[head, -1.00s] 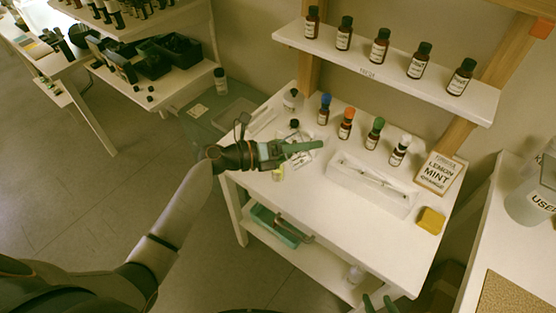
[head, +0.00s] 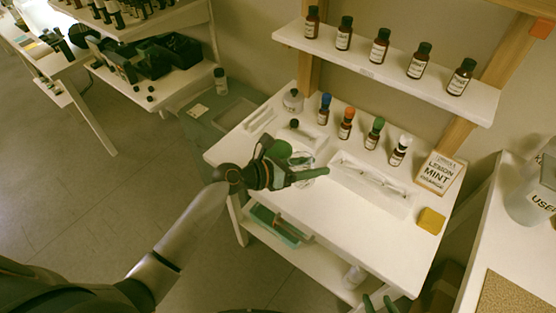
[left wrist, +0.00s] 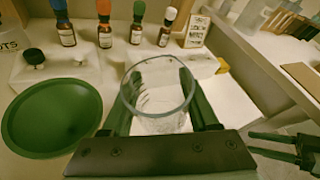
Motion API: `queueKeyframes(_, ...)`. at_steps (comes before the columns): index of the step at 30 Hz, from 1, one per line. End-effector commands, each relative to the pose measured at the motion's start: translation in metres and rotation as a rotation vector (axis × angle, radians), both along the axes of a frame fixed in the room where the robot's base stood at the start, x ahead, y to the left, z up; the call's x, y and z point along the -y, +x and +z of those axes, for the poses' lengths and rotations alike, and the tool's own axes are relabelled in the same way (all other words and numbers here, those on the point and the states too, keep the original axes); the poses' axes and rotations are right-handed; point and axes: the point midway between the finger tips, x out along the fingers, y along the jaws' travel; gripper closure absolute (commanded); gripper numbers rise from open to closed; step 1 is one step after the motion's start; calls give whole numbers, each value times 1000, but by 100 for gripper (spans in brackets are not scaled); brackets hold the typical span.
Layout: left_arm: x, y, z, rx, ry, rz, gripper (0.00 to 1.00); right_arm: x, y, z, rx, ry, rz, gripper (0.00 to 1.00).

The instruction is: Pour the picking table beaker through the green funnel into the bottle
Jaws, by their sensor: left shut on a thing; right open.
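The clear glass beaker (left wrist: 158,95) is between the green fingers of my left gripper (left wrist: 160,112); its contents are hard to make out. In the head view the beaker (head: 305,163) shows partly behind my left gripper (head: 304,176), over the white table (head: 345,224). The green funnel (left wrist: 52,116) is left of the beaker in the left wrist view, its wide mouth facing up. In the head view the funnel (head: 282,149) is partly covered by my gripper. Any bottle under the funnel is hidden. My right gripper (head: 380,303) is open and empty at the bottom edge.
Bottles with blue (head: 325,109), orange (head: 346,123), green (head: 375,132) and white (head: 399,150) caps stand behind. The front of the table is clear.

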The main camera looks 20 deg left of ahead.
Motion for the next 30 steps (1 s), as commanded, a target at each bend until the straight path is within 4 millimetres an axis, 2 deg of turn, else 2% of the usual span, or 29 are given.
queueKeyframes(10, 2, -1, -2, 13, 18, 0, 96, 0, 0, 0, 0, 0, 0, 50)
queueKeyframes(21, 19, -12, -27, 179, 268, 1, 96, 0, 0, 0, 0, 0, 0, 50)
queueKeyframes(30, 20, -13, -30, 204, 306, 1, 96, 0, 0, 0, 0, 0, 0, 50)
